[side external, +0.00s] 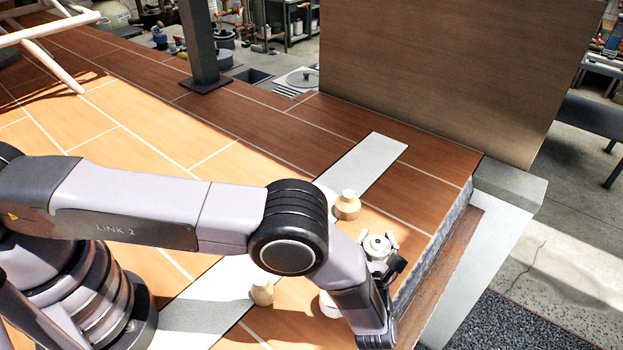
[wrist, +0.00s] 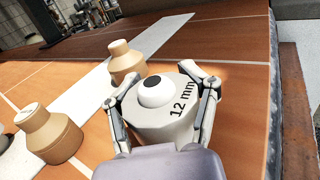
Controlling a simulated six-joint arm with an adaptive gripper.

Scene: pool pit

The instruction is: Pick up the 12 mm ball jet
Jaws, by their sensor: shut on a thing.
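The 12 mm ball jet (wrist: 178,118) is a squat white body with a ball and dark hole on top; "12 mm" is printed on it in the wrist view. My gripper (wrist: 162,82) is shut on it, one finger on each side. In the side external view the jet (side external: 377,246) shows between the fingers of my gripper (side external: 379,242) near the right edge of the tiled deck. My wrist hides its lower part there. I cannot tell whether its base touches the deck.
A beige fitting (side external: 347,206) stands just behind the jet, close to the left finger in the wrist view (wrist: 126,62). Another beige fitting (side external: 261,292) and a white one (side external: 328,304) stand nearer, left of my wrist. The deck edge drops off at right. A wooden panel (side external: 420,70) stands behind.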

